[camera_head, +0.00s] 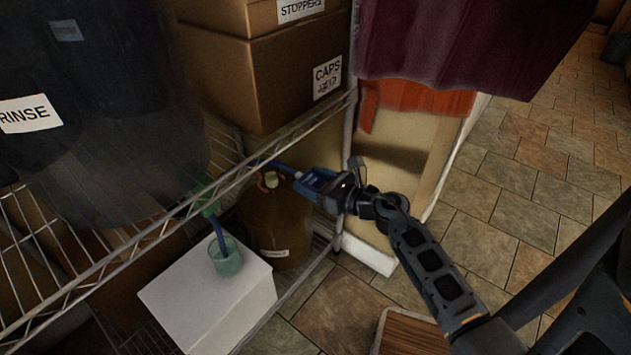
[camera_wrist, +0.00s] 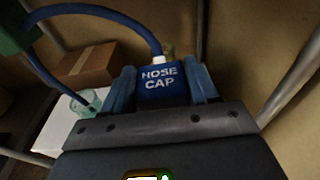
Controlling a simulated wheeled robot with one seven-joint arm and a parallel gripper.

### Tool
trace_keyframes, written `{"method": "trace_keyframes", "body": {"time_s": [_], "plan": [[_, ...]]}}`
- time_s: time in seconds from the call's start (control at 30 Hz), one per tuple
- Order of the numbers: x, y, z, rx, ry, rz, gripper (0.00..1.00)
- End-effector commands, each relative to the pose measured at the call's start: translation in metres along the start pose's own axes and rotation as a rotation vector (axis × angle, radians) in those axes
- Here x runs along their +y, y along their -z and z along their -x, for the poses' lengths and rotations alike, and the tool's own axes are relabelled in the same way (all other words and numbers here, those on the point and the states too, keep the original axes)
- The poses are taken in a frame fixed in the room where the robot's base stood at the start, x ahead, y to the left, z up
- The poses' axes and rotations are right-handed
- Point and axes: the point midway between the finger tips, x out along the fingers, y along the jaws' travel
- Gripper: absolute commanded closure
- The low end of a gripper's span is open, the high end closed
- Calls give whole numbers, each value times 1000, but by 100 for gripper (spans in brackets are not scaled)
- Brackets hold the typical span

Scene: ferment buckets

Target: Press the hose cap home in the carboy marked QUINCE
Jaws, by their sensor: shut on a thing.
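My gripper (camera_head: 312,180) is shut on the blue hose cap, which reads HOSE CAP in the wrist view (camera_wrist: 160,84) between the two blue fingers. A blue hose (camera_wrist: 95,10) arcs from the cap to the left. A brown carboy (camera_head: 272,225) stands under the wire shelf, with its neck just left of my fingertips. Its small label is too small to read, so I cannot tell if it says QUINCE. A pale stopper-like piece (camera_head: 271,180) shows at its neck. I cannot tell whether the cap touches the carboy; the mouth is hidden in the wrist view.
The wire shelf edge (camera_head: 165,228) runs just above the carboy. A green jar (camera_head: 226,262) with the hose end in it stands on a white box (camera_head: 190,300). Cardboard boxes (camera_head: 265,75) and a dark RINSE bucket (camera_head: 90,130) sit above. Tiled floor (camera_head: 540,170) is open at right.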

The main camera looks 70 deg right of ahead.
Motion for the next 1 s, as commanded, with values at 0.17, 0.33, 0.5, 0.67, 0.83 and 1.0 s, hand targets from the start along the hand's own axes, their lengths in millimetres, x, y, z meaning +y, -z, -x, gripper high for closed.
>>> {"method": "trace_keyframes", "body": {"time_s": [0.17,0.33,0.5,0.67,0.83,1.0], "plan": [[0,-1,-5,0,0,0,76],[0,-1,-9,0,0,0,76],[0,-2,-14,-1,-1,-1,76],[0,-2,-19,-1,-1,-1,76],[0,-2,-23,-1,-1,0,76],[0,-2,-28,-1,0,0,76]]}}
